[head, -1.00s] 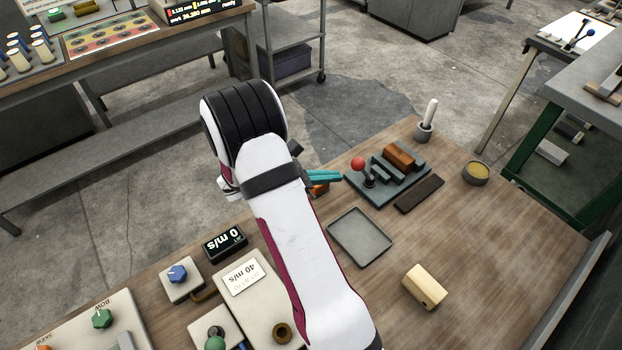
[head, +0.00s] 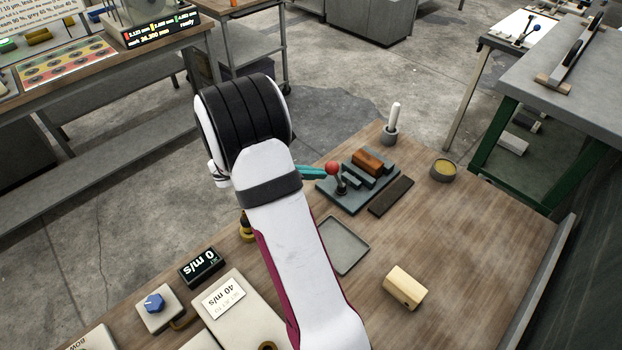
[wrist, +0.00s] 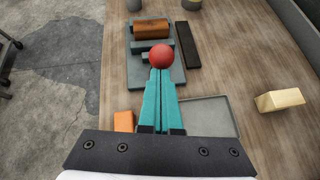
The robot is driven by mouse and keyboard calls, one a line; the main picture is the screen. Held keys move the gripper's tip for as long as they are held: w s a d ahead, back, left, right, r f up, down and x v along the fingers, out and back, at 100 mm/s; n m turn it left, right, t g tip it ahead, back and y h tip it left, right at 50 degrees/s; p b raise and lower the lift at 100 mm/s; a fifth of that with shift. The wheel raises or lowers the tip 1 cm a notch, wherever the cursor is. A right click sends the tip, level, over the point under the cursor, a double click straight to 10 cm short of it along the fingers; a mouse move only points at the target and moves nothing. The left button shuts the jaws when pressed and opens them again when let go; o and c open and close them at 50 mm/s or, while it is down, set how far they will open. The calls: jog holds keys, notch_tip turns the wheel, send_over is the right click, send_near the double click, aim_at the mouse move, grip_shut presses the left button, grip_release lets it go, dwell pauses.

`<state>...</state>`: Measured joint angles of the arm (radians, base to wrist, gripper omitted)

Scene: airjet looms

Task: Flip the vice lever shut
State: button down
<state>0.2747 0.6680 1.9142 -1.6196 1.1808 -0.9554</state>
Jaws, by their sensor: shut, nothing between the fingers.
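The vice (head: 358,181) is a blue-grey block assembly on the wooden bench, with a brown block (head: 367,162) between its jaws. Its lever has a red ball knob (head: 332,168) on a dark stem and stands roughly upright at the vice's near left. My gripper (head: 322,172) has teal fingers, shut and empty, with the tips right at the knob. In the wrist view the fingertips (wrist: 161,72) meet the near side of the red ball (wrist: 161,56), which hides the stem. I cannot tell whether they touch it.
A dark flat bar (head: 390,196) lies right of the vice. A shallow grey tray (head: 343,246) and a cream block (head: 405,287) are nearer. A cup with a white-handled tool (head: 391,130) and a small yellow-filled pot (head: 444,170) stand behind. An orange block (wrist: 124,121) sits left of the fingers.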

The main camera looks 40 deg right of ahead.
jog(key=d+r+y, duration=0.1)
jog(key=d, duration=0.1)
jog(key=d+y, duration=0.1)
jog(key=y, duration=0.1)
jog(key=d+r+y, duration=0.1)
jog(key=d, duration=0.1)
jog(key=shift+d+r, duration=0.3)
jog(key=shift+r, duration=0.05)
jog(key=d, duration=0.8)
jog(key=shift+s+d+f, duration=0.1)
jog(key=shift+d+f, duration=0.05)
jog(key=w+a+r, duration=0.2)
jog(key=a+r, duration=0.1)
jog(key=r, duration=0.9)
jog(key=shift+w+a+r, duration=0.2)
jog(key=shift+a+r, duration=0.1)
jog(key=shift+a, duration=0.05)
jog(key=shift+y, duration=0.3)
